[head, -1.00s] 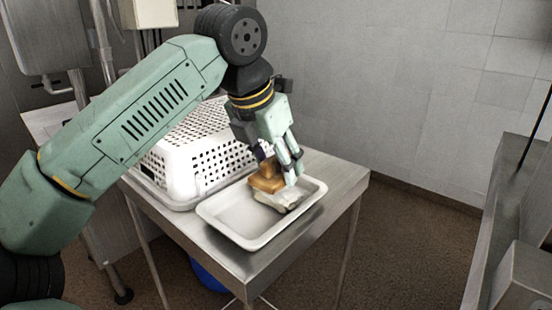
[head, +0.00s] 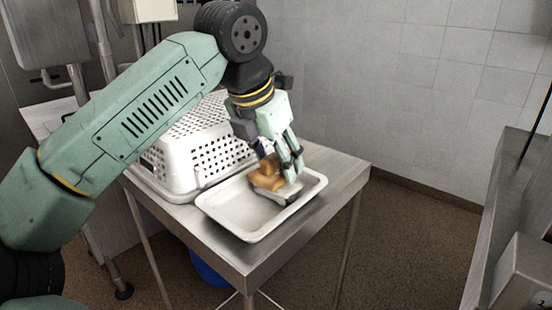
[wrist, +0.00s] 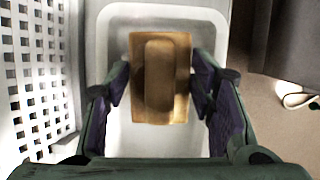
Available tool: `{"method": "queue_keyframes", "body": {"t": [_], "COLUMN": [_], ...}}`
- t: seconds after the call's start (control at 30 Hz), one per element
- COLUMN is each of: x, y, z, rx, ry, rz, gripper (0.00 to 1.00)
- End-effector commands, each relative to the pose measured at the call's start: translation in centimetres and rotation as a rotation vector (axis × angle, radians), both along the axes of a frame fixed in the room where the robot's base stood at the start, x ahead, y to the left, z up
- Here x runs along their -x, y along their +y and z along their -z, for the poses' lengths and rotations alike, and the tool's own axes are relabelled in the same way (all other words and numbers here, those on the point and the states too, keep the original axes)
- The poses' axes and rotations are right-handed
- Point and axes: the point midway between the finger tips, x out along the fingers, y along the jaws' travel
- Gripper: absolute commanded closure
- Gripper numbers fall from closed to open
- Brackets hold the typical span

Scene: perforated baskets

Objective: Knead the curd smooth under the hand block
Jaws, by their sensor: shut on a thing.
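The hand block (head: 267,181) is tan wood with a raised handle; the wrist view shows it from above (wrist: 181,105). My gripper (head: 279,165) is shut on the block's handle, one finger on each side in the wrist view (wrist: 160,82). The curd (head: 288,194) is a pale lump low in the white tray (head: 246,237), at the block's right side. The block and fingers hide part of it, and I cannot tell how smooth it is. In the wrist view the block hides the curd.
The tray sits on a steel table (head: 335,185). A white perforated basket (head: 185,160) stands close behind and left of the tray. The tray's left and front floor is bare. A steel counter (head: 500,215) stands at the right, across a floor gap.

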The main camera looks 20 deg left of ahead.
Motion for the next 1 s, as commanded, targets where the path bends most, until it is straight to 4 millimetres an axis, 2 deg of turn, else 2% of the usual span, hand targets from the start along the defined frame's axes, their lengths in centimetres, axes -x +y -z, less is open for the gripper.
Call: {"method": "queue_keyframes", "body": {"t": [1.0], "x": [0.01], "y": [0.00], "z": [1.03], "rx": [0.000], "ry": [0.001], "rz": [0.000], "gripper": [0.81]}}
